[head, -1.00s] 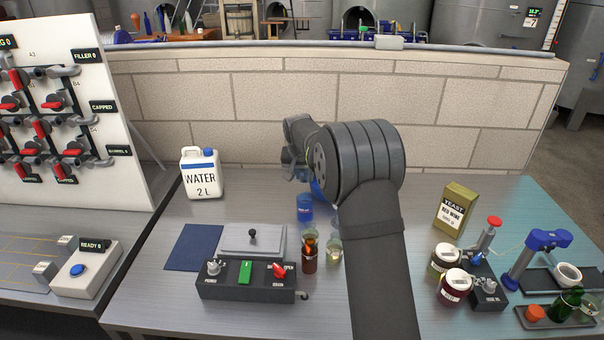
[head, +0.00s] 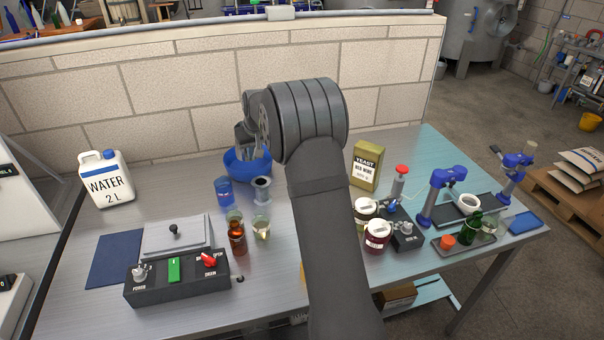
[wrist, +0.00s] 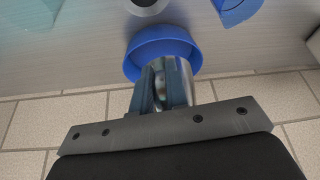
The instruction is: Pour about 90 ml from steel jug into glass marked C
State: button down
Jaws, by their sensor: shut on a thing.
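My gripper (wrist: 160,88) is shut on a shiny steel thing (wrist: 184,84), which looks like the steel jug. In the wrist view it overlaps the blue bowl (wrist: 148,42); I cannot tell whether the two touch. In the head view my wrist hides most of the jug, above and behind the blue bowl (head: 240,170). A clear glass with pale contents (head: 261,228) stands on the bench in front of the bowl. Another glass (head: 234,215) is partly hidden behind a brown bottle (head: 238,240). No letter C is readable on either.
A blue cup (head: 223,190) and a grey round-topped item (head: 261,188) stand between bowl and glasses. A control box (head: 175,285) and water canister (head: 106,180) are left. A block wall (head: 200,100) stands behind.

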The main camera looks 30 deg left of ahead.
jog(key=w+d+r+n+g, duration=0.1)
jog(key=w+d+n, duration=0.3)
jog(key=d, duration=0.6)
jog(key=w+d+r+n+g, duration=0.1)
jog(key=w+d+n+g, duration=0.1)
jog(key=w+d+n, duration=0.2)
jog(key=w+d+r+n+g, duration=0.1)
jog(key=w+d+n, duration=0.3)
jog(key=w+d, duration=0.5)
jog(key=d+r, duration=0.1)
jog(key=d, duration=0.8)
jog(key=shift+d+g, duration=0.25)
jog(key=shift+g, duration=0.05)
jog(key=shift+a, duration=0.1)
